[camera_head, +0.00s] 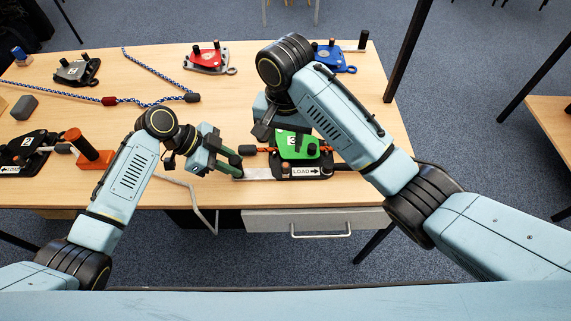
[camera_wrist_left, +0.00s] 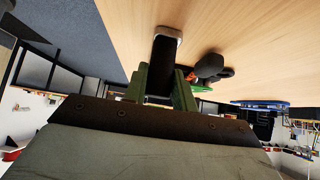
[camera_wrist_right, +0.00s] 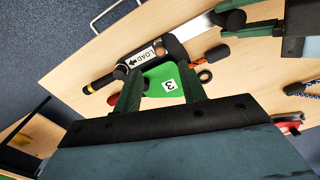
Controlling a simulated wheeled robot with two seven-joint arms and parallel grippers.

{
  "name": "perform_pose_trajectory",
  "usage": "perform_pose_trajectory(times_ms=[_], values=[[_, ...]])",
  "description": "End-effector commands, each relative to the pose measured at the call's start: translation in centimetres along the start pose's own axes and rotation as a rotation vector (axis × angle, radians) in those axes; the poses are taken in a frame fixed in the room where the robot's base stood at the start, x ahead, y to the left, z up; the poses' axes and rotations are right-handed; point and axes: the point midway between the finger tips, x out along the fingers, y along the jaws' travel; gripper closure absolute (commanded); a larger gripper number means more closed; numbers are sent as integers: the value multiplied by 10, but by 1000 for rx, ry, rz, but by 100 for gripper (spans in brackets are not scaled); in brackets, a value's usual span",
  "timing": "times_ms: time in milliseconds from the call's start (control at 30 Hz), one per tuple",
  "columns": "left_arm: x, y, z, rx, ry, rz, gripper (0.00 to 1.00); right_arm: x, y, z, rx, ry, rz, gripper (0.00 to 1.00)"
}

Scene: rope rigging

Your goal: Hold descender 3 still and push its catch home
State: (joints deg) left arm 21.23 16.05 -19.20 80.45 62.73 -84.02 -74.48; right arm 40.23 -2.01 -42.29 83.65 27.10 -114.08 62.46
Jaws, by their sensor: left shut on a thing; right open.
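Descender 3 (camera_head: 297,146) has a green cover with a white 3 tag and a dark base marked LOAD. It lies near the table's front edge and also shows in the right wrist view (camera_wrist_right: 167,79). My left gripper (camera_head: 238,168) is shut on the bar (camera_wrist_left: 164,60) at the descender's left side; the bar shows silver (camera_head: 258,173) in the head view. My right gripper (camera_wrist_right: 160,90) is open over the green cover, its fingers apart with no thing held between them. I cannot clearly make out the catch; my right arm hides part of the descender.
A red descender (camera_head: 207,58), a blue descender (camera_head: 335,57) and a black one (camera_head: 76,70) stand at the back. An orange block with a post (camera_head: 90,150) and another dark descender (camera_head: 28,150) are at the left. A blue-white rope (camera_head: 150,75) crosses the table.

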Motion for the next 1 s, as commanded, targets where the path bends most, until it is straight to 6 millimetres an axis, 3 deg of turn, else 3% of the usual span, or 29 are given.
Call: perform_pose_trajectory(times_ms=[300,500,933,1000], values=[[0,0,0,0,-1,0,100,65,2,0,1,-3,5,59],[0,0,0,0,-1,0,100,94,1,0,0,-1,3,59],[0,0,0,0,-1,0,100,105,1,0,0,0,1,59],[0,0,0,0,-1,0,100,105,1,0,0,1,1,65]])
